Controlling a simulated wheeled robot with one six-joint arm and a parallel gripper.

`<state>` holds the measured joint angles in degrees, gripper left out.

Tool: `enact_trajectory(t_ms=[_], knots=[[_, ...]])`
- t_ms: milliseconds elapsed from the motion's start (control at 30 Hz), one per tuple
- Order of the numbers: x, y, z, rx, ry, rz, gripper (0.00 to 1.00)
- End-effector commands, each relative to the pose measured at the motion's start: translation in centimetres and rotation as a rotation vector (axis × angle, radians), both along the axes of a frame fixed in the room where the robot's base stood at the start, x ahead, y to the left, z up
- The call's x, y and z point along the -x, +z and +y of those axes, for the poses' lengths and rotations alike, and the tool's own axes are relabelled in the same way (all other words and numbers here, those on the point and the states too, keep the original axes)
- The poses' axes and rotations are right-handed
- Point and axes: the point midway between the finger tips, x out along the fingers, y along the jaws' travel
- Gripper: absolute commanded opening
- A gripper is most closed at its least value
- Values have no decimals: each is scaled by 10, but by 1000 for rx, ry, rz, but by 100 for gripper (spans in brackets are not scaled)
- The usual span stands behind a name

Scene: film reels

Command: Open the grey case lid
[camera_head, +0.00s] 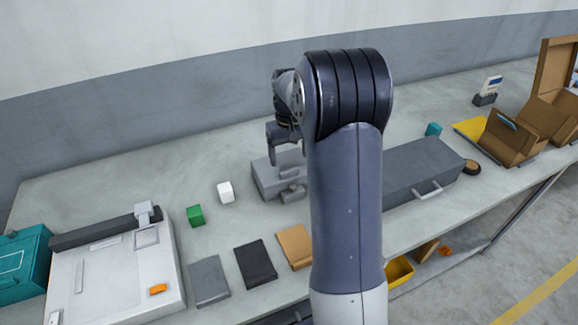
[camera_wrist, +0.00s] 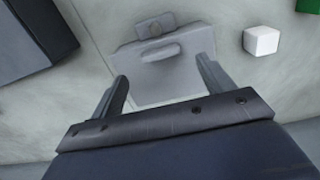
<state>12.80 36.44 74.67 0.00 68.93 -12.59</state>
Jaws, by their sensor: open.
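A small light-grey case (camera_head: 262,182) with a raised handle on its lid and a latch piece at its front stands on the bench, partly hidden behind my arm. Its lid looks shut. My gripper (camera_head: 287,158) is above it, pointing down. In the wrist view, the case (camera_wrist: 185,88) lies below my open gripper (camera_wrist: 161,69). The two fingers are apart and empty, with the lid's handle (camera_wrist: 158,52) between and beyond the tips. Whether a finger touches the case, I cannot tell.
A long dark-grey box (camera_head: 420,165) with a handle stands right of my arm. A white cube (camera_head: 226,192) and green cube (camera_head: 195,215) are left. Flat grey, black and tan pieces lie in front. A white machine (camera_head: 115,275) stands front left; cardboard boxes (camera_head: 510,140) are far right.

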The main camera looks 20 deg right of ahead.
Motion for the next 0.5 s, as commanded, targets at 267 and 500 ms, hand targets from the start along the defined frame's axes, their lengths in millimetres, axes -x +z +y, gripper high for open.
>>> enact_trajectory(t_ms=[267,500], knots=[[1,-45,0,-1,0,3,76],[0,-59,0,0,0,0,76]])
